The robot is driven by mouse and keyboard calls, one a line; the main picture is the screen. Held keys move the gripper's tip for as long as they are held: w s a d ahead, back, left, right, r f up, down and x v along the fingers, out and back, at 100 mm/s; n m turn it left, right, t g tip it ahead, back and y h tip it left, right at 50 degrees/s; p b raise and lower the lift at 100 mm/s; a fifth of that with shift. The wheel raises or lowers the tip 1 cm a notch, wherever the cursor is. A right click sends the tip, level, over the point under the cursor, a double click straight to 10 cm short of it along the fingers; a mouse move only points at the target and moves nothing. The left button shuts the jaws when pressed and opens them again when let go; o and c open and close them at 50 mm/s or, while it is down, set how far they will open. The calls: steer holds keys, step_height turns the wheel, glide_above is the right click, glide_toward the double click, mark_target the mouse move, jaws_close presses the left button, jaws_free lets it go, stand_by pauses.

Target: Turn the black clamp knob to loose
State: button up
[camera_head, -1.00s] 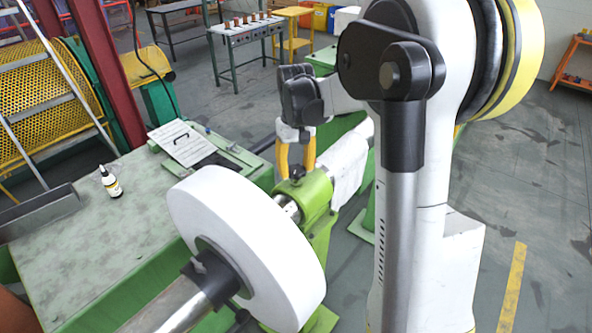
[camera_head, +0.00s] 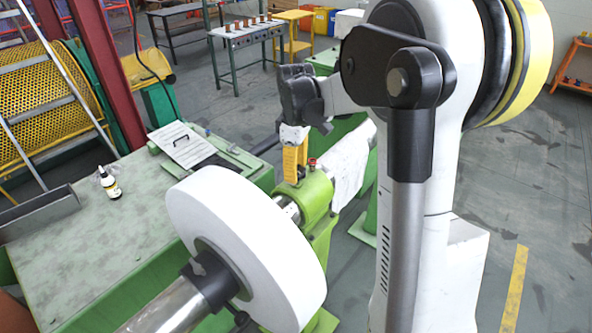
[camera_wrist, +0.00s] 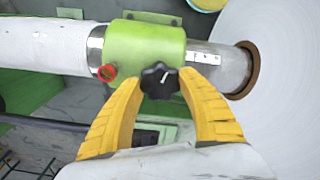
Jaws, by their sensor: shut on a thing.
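The black clamp knob (camera_wrist: 160,80) is a lobed knob with a small white mark, on the green clamp block (camera_wrist: 145,45) around the metal shaft. My gripper (camera_wrist: 161,79) has its two yellow fingers on either side of the knob, their tips gripping it. In the head view, my gripper (camera_head: 292,178) points down onto the top of the green clamp block (camera_head: 318,197), its fingers nearly in line with the camera. The knob is hidden behind the fingers there.
A red knob or cap (camera_wrist: 106,71) sits close beside the left finger. A large white reel (camera_head: 245,245) stands near the clamp on the shaft. A green table (camera_head: 75,240) with a small bottle (camera_head: 109,183) lies left. A white wrapped roll (camera_head: 350,168) adjoins the clamp.

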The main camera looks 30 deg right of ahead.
steer(key=shift+n, duration=0.4)
steer(key=o, duration=1.2)
steer(key=shift+r, duration=0.1)
step_height(320, 180, up, 12)
steer(key=shift+f, duration=0.1)
